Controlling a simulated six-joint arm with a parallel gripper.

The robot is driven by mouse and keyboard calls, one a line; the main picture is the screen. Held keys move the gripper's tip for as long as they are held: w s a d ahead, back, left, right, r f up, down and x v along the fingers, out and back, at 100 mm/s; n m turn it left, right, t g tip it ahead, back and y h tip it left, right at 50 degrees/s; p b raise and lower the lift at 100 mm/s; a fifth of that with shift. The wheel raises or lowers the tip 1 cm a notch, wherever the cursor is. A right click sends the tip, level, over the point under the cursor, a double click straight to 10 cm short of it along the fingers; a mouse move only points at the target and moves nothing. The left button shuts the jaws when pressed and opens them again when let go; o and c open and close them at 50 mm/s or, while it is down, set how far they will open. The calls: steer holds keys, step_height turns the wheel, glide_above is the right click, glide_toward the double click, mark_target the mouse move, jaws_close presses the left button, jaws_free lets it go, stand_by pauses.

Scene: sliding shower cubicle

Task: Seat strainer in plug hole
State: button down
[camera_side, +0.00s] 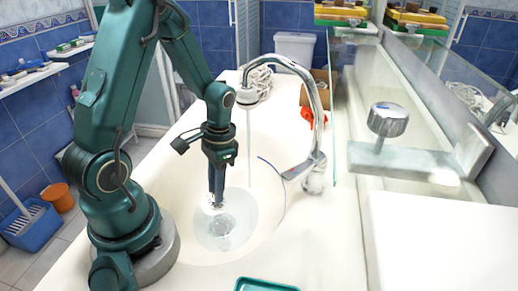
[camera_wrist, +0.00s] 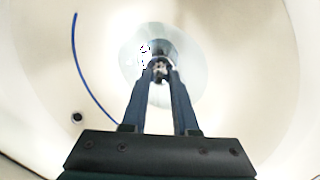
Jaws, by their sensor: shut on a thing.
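My gripper (camera_side: 216,197) points straight down over the white basin (camera_side: 185,150). Its fingers are shut on a small shiny metal strainer (camera_side: 217,205), which sits at the fingertips, just above or at the surface of a shallow pool of water. In the wrist view, the fingertips (camera_wrist: 160,72) close on the strainer (camera_wrist: 160,66). The plug hole (camera_side: 222,227) shows blurred and bright through the water. In the wrist view it is partly hidden behind the fingertips and strainer; I cannot tell whether the strainer touches it.
A chrome tap (camera_side: 290,66) arches over the basin, with a thin stream falling right of my gripper. A thin blue line (camera_wrist: 80,62) curves along the basin wall. A dark round hole (camera_wrist: 77,118) is lower left. A green tray (camera_side: 265,285) lies at the front edge.

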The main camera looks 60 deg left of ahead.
mark_target(219, 208)
steer(key=shift+f, duration=3.45)
steer(key=shift+f, duration=0.95)
steer(key=c, duration=0.6)
jaws_free()
steer(key=c, duration=0.4)
steer(key=shift+o, duration=0.2)
steer(key=shift+r, duration=0.1)
